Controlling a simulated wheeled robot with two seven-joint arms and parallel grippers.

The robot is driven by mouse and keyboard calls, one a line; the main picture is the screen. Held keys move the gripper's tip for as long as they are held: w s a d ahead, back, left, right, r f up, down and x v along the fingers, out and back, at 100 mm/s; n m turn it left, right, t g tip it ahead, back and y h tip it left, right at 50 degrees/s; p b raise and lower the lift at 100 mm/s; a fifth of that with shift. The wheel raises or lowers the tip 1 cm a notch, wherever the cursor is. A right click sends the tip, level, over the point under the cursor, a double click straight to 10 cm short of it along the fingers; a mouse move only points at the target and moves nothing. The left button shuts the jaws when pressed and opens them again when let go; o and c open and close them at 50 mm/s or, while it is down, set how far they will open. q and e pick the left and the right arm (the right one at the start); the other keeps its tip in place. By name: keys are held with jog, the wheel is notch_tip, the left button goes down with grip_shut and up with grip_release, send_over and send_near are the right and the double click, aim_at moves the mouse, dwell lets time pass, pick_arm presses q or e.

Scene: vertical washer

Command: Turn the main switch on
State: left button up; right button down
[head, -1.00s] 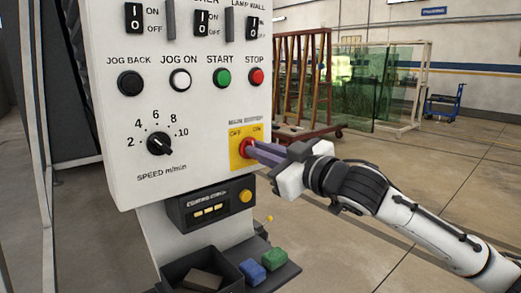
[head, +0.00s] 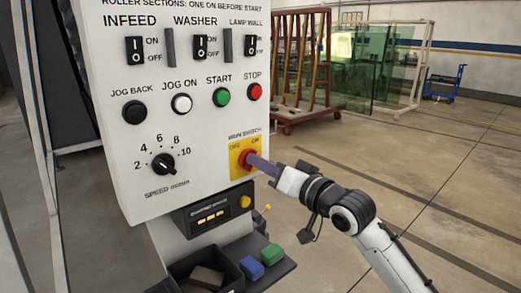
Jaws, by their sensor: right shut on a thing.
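The main switch (head: 248,158) is a red rotary knob on a yellow plate (head: 236,169) marked OFF and ON, at the lower right of the white control panel (head: 120,100). My right gripper (head: 256,161) reaches in from the right, its purple-grey fingers shut on the red knob. The fingers cover part of the knob, so its exact pointing direction is hard to tell. My left gripper is not in view.
Roller rocker switches (head: 200,48), the push buttons (head: 222,97) and a speed dial (head: 163,163) sit on the same panel. Below are a dark counter box (head: 215,211) and a shelf with blue (head: 249,268) and green blocks (head: 271,254). Open floor lies to the right.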

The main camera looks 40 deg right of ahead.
jog(key=shift+m+p, duration=1.3)
jog(key=c, duration=1.8)
grip_release()
jog(key=shift+c, duration=0.2)
jog(key=shift+s+f, duration=0.1)
